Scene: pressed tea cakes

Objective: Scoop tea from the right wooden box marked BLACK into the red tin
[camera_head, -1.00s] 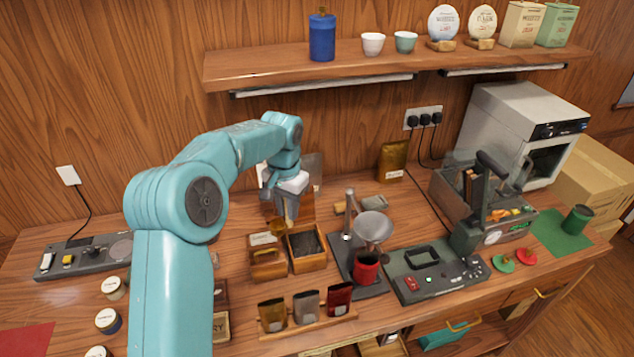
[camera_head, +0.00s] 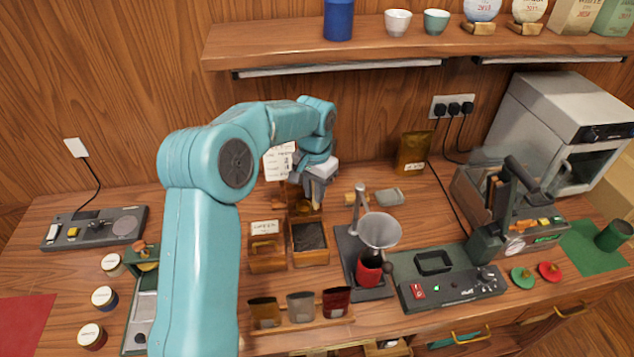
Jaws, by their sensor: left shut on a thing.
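My left gripper (camera_head: 317,191) is above the back edge of the right wooden box (camera_head: 311,258). Its jaws are shut on a small tan piece, probably a scoop handle; the rest of it is hard to make out. The right box holds dark loose tea (camera_head: 309,236); I cannot read a BLACK mark on it. The red tin (camera_head: 368,273) stands right of the box, below a metal funnel (camera_head: 380,230) on a stand. My right gripper is out of view.
A left wooden box (camera_head: 266,262) with a label adjoins the right one. In front is a rack with several small pouches (camera_head: 300,308). A grey scale (camera_head: 448,285) stands right of the tin. A shelf (camera_head: 400,50) overhangs the back.

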